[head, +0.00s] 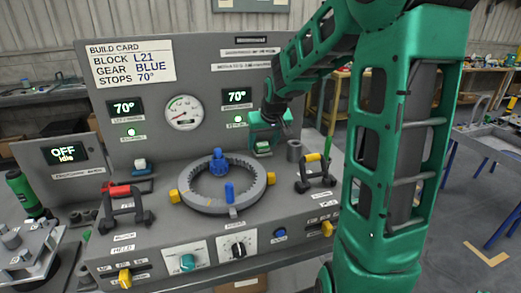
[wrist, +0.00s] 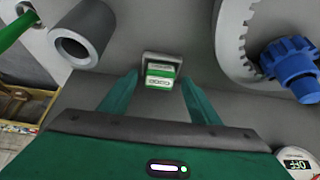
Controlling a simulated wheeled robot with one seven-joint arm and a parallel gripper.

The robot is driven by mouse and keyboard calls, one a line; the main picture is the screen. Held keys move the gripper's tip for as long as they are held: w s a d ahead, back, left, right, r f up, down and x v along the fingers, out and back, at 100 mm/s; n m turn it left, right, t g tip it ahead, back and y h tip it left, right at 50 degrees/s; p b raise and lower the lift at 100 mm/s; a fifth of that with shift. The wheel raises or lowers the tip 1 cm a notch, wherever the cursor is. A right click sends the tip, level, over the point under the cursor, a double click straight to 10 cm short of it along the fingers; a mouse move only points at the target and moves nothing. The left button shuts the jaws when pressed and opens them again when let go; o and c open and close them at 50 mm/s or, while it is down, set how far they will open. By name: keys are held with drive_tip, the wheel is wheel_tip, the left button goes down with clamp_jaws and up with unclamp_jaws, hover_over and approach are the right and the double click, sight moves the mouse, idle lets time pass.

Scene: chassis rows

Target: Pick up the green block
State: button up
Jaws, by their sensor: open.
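The green block (wrist: 160,82) has white labels on its faces and sits in a small grey holder (wrist: 161,57) on the console top in the wrist view. In the head view the green block (head: 262,147) shows just under my gripper (head: 264,138), at the right part of the console. My gripper also shows in the wrist view (wrist: 160,79), with its two green fingers apart. The block lies between and slightly beyond the fingertips in that view, with gaps on both sides. Whether the fingers reach down beside it, I cannot tell.
A grey hollow cylinder (wrist: 82,38) stands left of the block in the wrist view. A toothed grey ring (head: 189,203) with blue gear parts (head: 218,164) lies left in the head view. A yellow-topped handle (head: 314,172) stands to the right. The upright panel (head: 188,70) rises behind.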

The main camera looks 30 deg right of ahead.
drive_tip(key=shift+f, duration=0.1)
drive_tip(key=c, duration=1.2)
drive_tip(key=shift+c, duration=0.2)
